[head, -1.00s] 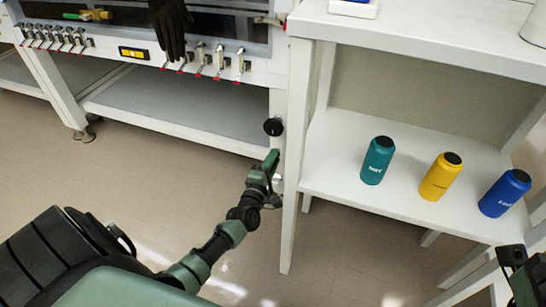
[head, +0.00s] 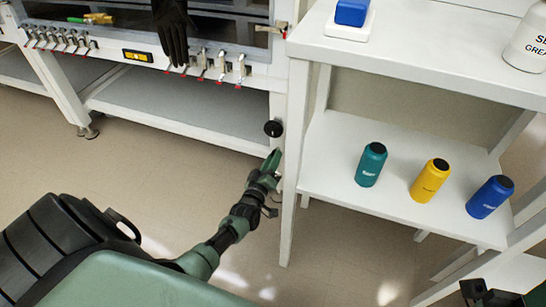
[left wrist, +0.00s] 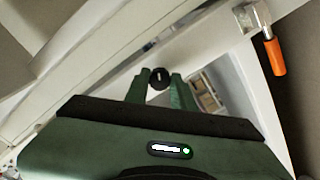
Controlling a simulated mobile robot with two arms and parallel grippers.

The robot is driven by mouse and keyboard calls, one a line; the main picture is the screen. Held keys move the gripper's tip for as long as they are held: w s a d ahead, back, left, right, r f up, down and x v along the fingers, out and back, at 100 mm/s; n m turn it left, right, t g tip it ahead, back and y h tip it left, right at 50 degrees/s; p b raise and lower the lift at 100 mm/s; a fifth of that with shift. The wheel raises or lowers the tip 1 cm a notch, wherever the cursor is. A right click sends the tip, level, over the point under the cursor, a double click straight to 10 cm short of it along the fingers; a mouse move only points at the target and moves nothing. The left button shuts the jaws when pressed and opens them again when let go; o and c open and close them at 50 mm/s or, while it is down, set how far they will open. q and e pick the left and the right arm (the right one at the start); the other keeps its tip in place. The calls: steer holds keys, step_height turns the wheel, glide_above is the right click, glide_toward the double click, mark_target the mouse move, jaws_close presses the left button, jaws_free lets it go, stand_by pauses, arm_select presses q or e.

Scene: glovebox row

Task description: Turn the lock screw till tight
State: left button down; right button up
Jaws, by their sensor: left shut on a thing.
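The lock screw has a round black head with a pale mark, seen in the left wrist view (left wrist: 160,77) between my fingertips. In the head view a round black knob (head: 273,128) shows on the glovebox's right post, just above my left gripper (head: 274,160); it looks like the same screw. My left gripper also shows in the left wrist view (left wrist: 160,88), its two green fingers on either side of the black head. It is shut on it. The screw's shaft is hidden. A dark part of my right arm shows at the bottom right; its jaws are not clear.
A white shelf unit (head: 326,180) stands close right of the gripper, holding teal (head: 371,165), yellow (head: 430,181) and blue (head: 490,197) bottles. A black glove (head: 173,30) and several toggle clamps (head: 222,66) line the glovebox front. An orange-handled latch (left wrist: 275,57) is above. Floor below is clear.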

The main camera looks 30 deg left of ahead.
arm_select(q)
steer(key=m+p, duration=0.2)
steer(key=m, duration=1)
steer(key=shift+f, duration=0.1)
stand_by(0.4)
steer(key=c, duration=1.2)
jaws_free()
steer(key=shift+s, duration=0.1)
